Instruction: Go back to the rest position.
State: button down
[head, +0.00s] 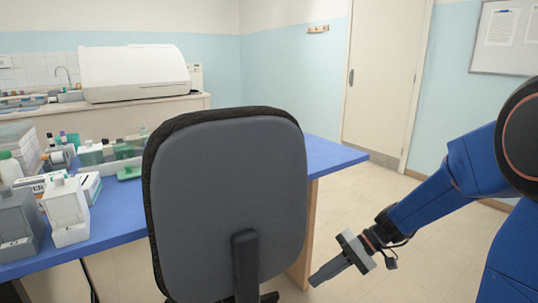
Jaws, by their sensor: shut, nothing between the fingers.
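My gripper (318,279) shows at the lower middle right of the head view, at the end of my blue arm. It points down and to the left over the tiled floor, just right of the office chair's base. Its fingers are together with nothing between them. It is apart from the chair and the table, as far as this one view shows.
A grey office chair (228,190) stands close in front of the blue table (328,157). White and grey staining containers (66,212) and several bottles crowd the table's left part. A large white machine (133,72) sits on the back counter. Floor (385,200) is clear towards the door (380,80).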

jog(key=s+d+r+t+h, duration=0.3)
jog(key=s+d+r+h, duration=0.1)
jog(key=s+d, duration=0.3)
jog(key=s+d+r+m+t+h, duration=0.1)
jog(key=s+d+r+t+h, duration=0.2)
jog(key=s+d+h, duration=0.3)
jog(key=shift+s+d+r+t+h, duration=0.35)
jog(key=shift+s+d+r, duration=0.5)
jog(key=shift+s, duration=1.5)
jog(key=shift+d+f, duration=0.2)
